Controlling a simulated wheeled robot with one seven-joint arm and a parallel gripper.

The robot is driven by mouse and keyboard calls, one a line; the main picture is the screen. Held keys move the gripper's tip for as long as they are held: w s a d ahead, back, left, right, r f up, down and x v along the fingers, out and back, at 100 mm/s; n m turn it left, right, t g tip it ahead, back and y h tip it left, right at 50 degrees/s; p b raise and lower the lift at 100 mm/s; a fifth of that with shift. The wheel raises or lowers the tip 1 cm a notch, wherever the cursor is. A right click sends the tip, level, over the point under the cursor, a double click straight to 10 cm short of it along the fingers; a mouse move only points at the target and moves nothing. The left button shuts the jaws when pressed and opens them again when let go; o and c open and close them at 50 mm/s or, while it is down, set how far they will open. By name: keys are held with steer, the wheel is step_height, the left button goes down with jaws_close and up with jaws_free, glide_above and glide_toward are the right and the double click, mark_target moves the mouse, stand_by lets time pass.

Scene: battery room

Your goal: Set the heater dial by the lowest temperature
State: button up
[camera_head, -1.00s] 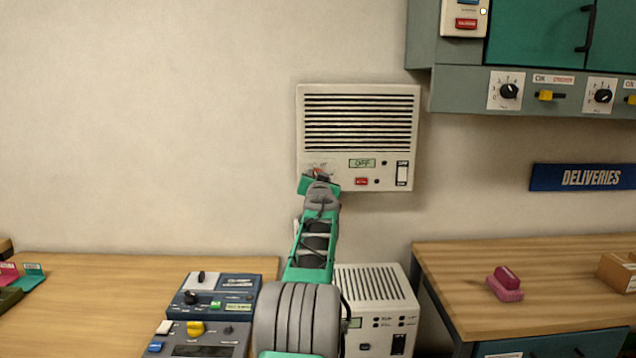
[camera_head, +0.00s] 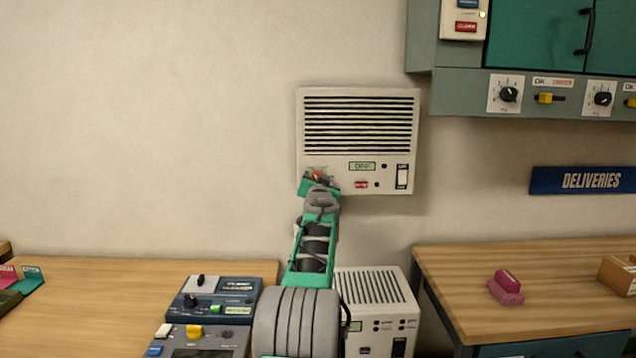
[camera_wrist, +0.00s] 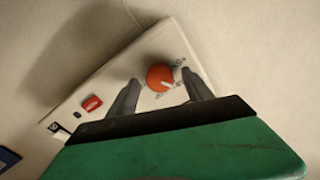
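The heater (camera_head: 306,140) is a pale wall box with dark slats. Its small green display (camera_head: 362,166) seems to read OFF. The heater dial (camera_wrist: 159,77) is a round orange-red knob with a pale pointer mark, at the box's lower left in the head view, mostly hidden there by my gripper (camera_head: 318,181). In the wrist view my gripper (camera_wrist: 160,86) is open, with one finger on each side of the dial and a gap to both. The scale marks around the dial are too small to read.
A red button (camera_wrist: 92,103) and a rocker switch (camera_head: 402,176) sit right of the dial on the heater. Control boxes (camera_head: 222,291) stand on the left bench. A green cabinet (camera_head: 535,30) with dials hangs at upper right. Bare wall surrounds the heater.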

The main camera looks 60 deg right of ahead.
steer(key=b+v, duration=0.2)
steer(key=v, duration=0.6)
stand_by(0.4)
